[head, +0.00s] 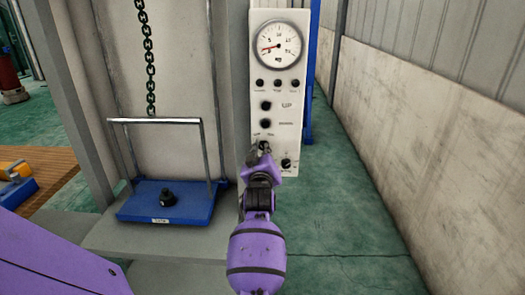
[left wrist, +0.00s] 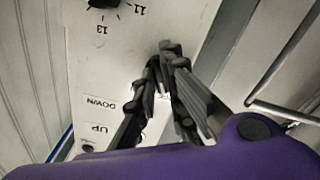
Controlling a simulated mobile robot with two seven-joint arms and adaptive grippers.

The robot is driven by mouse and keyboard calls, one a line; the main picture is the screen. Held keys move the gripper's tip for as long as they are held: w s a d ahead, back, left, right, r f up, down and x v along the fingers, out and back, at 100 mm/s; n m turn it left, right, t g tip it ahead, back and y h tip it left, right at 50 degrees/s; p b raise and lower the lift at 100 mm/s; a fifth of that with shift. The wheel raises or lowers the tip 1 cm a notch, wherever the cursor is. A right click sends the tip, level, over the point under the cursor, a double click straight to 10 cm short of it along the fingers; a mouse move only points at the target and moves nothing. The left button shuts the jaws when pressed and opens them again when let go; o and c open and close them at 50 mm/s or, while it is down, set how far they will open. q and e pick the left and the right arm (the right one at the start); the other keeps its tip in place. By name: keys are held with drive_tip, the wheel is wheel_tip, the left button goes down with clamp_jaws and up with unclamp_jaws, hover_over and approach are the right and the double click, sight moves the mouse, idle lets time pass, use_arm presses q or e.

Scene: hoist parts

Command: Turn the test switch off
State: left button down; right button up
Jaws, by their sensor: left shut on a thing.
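The white control panel (head: 284,100) stands upright ahead, with a round gauge at its top and buttons marked UP and DOWN. My left gripper (head: 263,147) reaches the panel's lower left part, below DOWN. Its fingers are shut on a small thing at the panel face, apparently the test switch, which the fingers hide. The left wrist view shows the panel (left wrist: 120,65) upside down and the fingertips of the gripper (left wrist: 168,50) close together against it. I cannot tell the switch's position. My right gripper is not in view.
A dark rotary knob (head: 286,163) sits just right of my gripper, with numbers around it in the wrist view. Green floor is clear at right.

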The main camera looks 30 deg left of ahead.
use_arm(q)
drive_tip(key=shift+f, duration=0.1)
idle(0.4)
drive_tip(key=c, duration=1.8)
unclamp_jaws()
drive_tip(key=v, duration=1.2)
